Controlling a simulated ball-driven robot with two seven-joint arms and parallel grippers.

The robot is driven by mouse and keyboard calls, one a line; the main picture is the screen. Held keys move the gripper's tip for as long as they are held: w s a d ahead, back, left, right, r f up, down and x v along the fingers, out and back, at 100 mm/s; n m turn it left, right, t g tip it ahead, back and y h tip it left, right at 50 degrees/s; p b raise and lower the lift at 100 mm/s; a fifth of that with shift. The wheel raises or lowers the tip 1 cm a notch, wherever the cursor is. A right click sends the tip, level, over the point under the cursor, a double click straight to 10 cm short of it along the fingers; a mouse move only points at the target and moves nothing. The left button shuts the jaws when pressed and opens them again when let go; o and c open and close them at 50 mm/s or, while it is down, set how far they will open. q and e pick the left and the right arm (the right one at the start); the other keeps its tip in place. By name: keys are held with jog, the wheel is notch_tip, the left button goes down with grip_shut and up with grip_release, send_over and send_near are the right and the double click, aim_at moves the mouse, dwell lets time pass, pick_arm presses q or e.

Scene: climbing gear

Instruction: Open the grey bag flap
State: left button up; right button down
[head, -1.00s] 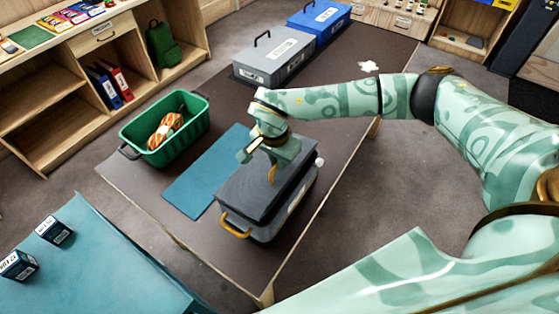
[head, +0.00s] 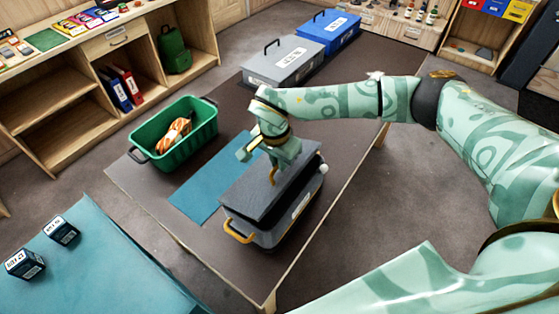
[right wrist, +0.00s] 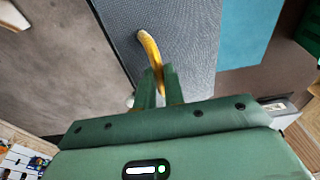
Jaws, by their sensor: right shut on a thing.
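The grey bag (head: 290,224) stands on the brown table, with a yellow handle (head: 237,231) at its near end. Its dark grey flap (head: 255,195) is tilted, with its right edge raised a little and a narrow gap above the bag body. My right gripper (head: 268,160) is over the flap. In the right wrist view the gripper (right wrist: 160,88) is shut on a curved yellow strap (right wrist: 149,46) against the grey flap (right wrist: 185,40). The bag's inside is hidden. My left gripper is out of view.
A blue mat (head: 200,190) lies left of the bag. A green crate (head: 160,155) holding a coiled orange rope (head: 175,133) stands beyond it. A grey case (head: 283,66) and a blue case (head: 327,30) stand at the table's far end. The table between is clear.

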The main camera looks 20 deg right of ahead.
jog(key=shift+w+a+r, duration=0.45)
jog(key=shift+w+r, duration=0.2)
jog(key=shift+w, duration=0.15)
jog(key=c, duration=0.8)
grip_release()
jog(key=r+p, duration=0.1)
jog(key=p, duration=0.1)
jog(key=s+r+p, duration=0.1)
jog(key=r, duration=0.1)
jog(key=d+r+p, duration=0.1)
jog(key=r+p, duration=0.1)
jog(key=shift+s+p, duration=0.35)
